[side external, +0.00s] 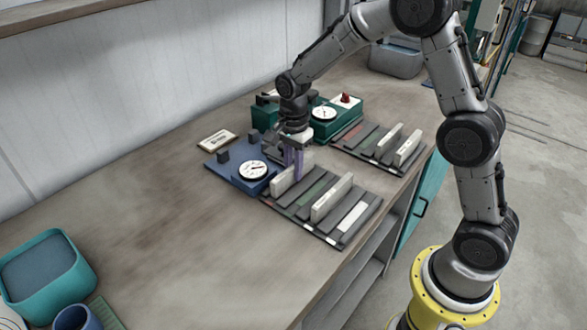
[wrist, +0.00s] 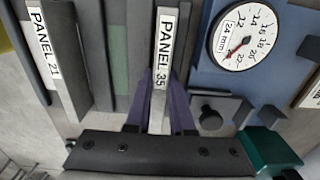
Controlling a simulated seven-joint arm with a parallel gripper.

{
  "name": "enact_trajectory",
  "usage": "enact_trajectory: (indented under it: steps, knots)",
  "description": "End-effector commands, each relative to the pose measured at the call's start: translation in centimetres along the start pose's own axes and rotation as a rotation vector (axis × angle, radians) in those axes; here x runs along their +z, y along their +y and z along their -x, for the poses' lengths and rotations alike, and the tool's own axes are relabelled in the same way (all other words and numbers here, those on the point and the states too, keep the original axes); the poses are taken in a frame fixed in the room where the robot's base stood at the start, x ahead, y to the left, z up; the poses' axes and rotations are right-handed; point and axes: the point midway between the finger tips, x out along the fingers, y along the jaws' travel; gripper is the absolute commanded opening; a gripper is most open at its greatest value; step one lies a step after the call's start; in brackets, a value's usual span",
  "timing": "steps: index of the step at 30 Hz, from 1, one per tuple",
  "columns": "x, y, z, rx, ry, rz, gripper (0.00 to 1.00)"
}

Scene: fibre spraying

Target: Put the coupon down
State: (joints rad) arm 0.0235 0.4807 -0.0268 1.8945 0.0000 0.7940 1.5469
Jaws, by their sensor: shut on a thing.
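My gripper (side external: 293,172) points down with purple fingers, shut on a pale upright coupon (side external: 284,182) labelled PANEL 35. In the wrist view my gripper (wrist: 162,105) has one finger on each side of this coupon (wrist: 164,50). The coupon is at the left end of the near dark slotted rack (side external: 343,236), beside the blue gauge stand (side external: 222,160). Whether its lower edge rests in a slot is unclear. Another pale coupon (side external: 331,200) stands upright in this rack; the wrist view shows a coupon (wrist: 45,45) labelled PANEL 21.
The blue stand carries a round dial (side external: 253,170), close to my fingers. A green gauge box (side external: 345,112) with a red knob stands behind. A second slotted rack (side external: 372,155) holds upright coupons. A small sign (side external: 217,140) lies left. The bench's left middle is clear.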

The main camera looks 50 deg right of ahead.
Motion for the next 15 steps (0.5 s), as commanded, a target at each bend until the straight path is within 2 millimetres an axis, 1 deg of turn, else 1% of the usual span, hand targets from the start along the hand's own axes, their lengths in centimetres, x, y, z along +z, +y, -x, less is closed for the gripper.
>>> enact_trajectory:
  steps: [8, 13, 14, 15]
  knots:
    - [0.00, -0.05, -0.12, -0.003, 0.000, 0.000, 0.00]
    - [0.00, -0.04, -0.53, -0.003, 0.000, 0.000, 0.00]
    - [0.00, 0.00, -0.61, -0.001, 0.000, 0.000, 0.23]
    - [0.00, -0.01, -0.58, -0.002, 0.000, 0.000, 0.30]
